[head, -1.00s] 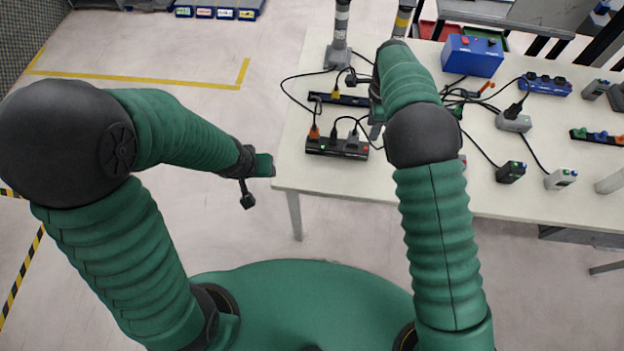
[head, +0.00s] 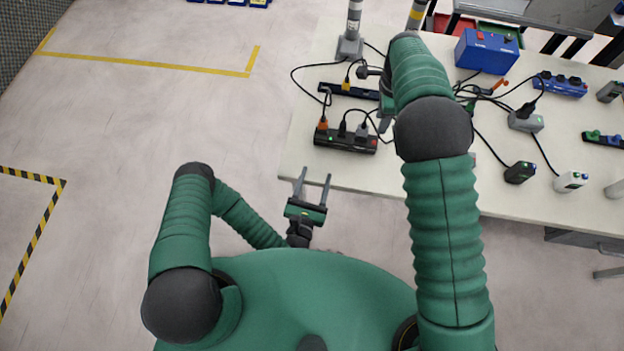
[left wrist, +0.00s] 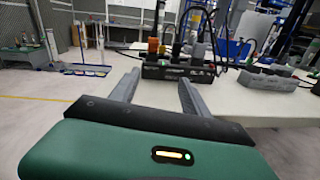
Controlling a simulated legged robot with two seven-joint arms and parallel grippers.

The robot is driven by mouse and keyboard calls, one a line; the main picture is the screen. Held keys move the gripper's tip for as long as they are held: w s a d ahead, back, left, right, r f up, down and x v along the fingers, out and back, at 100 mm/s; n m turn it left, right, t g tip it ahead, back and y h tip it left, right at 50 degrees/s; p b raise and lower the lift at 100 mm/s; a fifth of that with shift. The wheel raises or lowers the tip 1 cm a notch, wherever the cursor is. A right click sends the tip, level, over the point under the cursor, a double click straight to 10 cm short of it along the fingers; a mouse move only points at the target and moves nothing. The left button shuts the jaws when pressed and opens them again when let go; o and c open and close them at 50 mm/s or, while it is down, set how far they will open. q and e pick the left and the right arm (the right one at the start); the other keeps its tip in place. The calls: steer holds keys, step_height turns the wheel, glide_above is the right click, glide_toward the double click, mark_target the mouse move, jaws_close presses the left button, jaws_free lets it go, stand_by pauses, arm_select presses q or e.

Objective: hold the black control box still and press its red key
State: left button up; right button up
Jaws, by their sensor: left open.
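A long black box (head: 345,139) with plugs in its top and a red key (head: 374,141) at its right end lies near the table's front left edge. It also shows ahead in the left wrist view (left wrist: 178,70). My left gripper (head: 313,177) is open and empty, just off the table's front edge, its fingers pointing toward the box. Its two fingers are apart in the left wrist view (left wrist: 158,82). My right gripper (head: 385,104) is over the table behind the box, mostly hidden by my right arm; its jaws cannot be made out.
Grey posts stand at the back.

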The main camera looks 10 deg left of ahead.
mark_target(322, 132)
arm_select(q)
steer(key=w, duration=0.5)
steer(key=w+n+y, duration=0.1)
steer(key=w, duration=0.4)
steer(key=w+a+n, duration=0.1)
steer(key=w, duration=0.5)
steer(key=shift+y, duration=0.3)
jaws_close()
arm_select(e)
jaws_close()
stand_by(1.1)
